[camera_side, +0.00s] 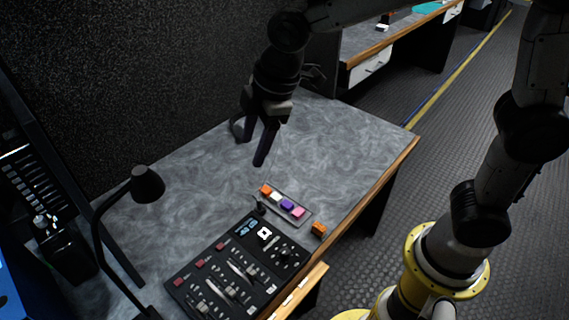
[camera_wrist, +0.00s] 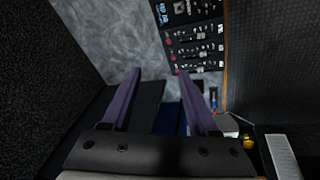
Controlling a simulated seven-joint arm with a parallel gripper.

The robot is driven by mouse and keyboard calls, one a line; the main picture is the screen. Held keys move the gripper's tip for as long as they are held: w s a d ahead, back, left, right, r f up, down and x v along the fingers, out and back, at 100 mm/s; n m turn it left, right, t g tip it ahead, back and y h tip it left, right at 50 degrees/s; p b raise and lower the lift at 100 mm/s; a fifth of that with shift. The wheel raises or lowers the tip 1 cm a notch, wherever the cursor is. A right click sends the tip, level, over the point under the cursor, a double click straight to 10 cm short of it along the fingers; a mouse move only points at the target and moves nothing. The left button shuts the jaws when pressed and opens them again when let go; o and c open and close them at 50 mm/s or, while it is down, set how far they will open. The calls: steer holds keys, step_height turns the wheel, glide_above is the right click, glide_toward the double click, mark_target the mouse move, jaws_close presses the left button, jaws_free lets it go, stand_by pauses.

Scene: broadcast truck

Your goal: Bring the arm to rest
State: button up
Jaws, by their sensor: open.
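My gripper (camera_side: 257,143) hangs above the grey marbled desk (camera_side: 335,140), near the dark padded wall. Its two fingers are apart with nothing between them. In the wrist view my gripper (camera_wrist: 162,85) shows two purple-tinted fingers spread wide. The desk surface (camera_wrist: 130,40) shows beyond the left finger, and a dark panel and blue area lie beyond the fingers. The gripper is clear of the desk and touches nothing that I can see.
A black control panel (camera_side: 232,272) sits at the desk's front edge, also in the wrist view (camera_wrist: 190,40). A black lamp (camera_side: 147,184) stands left. The desk's right part is clear.

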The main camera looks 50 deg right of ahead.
steer(key=s+d+r+m+t, duration=0.2)
steer(key=s+d+r+m, duration=0.45)
steer(key=s+d, duration=0.4)
steer(key=s+d+f+m, duration=0.2)
steer(key=s+m, duration=0.1)
steer(key=s, duration=0.2)
steer(key=s+d+f+m+h, duration=0.1)
steer(key=s+d+f+m, duration=0.1)
steer(key=s+d+m, duration=0.1)
steer(key=shift+s+d+f+m, duration=0.2)
steer(key=shift+s+m, duration=0.35)
steer(key=shift+s, duration=0.5)
